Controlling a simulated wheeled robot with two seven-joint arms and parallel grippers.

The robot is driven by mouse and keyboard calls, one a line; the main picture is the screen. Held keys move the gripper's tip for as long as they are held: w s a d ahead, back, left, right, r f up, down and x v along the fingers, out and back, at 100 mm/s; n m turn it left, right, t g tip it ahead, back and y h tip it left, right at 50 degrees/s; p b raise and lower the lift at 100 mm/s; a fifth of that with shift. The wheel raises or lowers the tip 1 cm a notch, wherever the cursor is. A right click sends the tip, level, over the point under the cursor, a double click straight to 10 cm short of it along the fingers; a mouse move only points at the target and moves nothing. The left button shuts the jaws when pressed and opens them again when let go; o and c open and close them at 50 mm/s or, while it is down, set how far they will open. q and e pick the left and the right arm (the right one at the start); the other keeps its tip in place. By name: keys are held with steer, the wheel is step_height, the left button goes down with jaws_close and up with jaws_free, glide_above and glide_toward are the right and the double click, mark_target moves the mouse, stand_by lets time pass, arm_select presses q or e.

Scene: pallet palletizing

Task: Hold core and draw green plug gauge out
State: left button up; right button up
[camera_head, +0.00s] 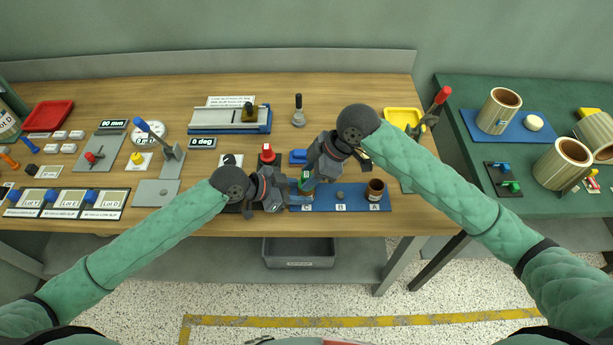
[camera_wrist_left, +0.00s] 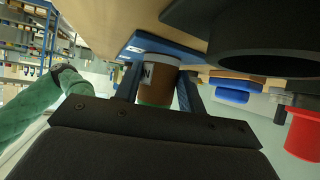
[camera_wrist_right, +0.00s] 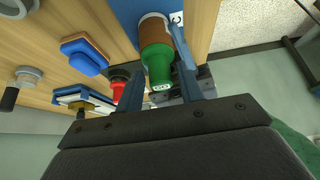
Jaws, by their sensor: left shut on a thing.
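A brown core (camera_head: 308,187) stands at the spot marked C on the blue strip (camera_head: 360,205), mostly hidden by my grippers in the head view. My left gripper (camera_head: 290,200) is shut on the core from the left; its fingers lie on both sides of the brown core in the left wrist view (camera_wrist_left: 155,72). The green plug gauge (camera_head: 305,175) sits in the end of the core. In the right wrist view the green plug gauge (camera_wrist_right: 159,68) lies between the fingers of my right gripper (camera_wrist_right: 160,75), which look open around it.
Another brown core (camera_head: 376,189) stands at A, and a small grey piece (camera_head: 340,195) is at B. A red-topped piece (camera_head: 267,153) and a blue block (camera_head: 298,157) are close behind my grippers. A grey bin (camera_head: 300,252) is under the table.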

jaws_close()
steer(key=shift+r, duration=0.2)
steer(key=shift+r, duration=3.1)
arm_select(q)
steer(key=o, duration=1.2)
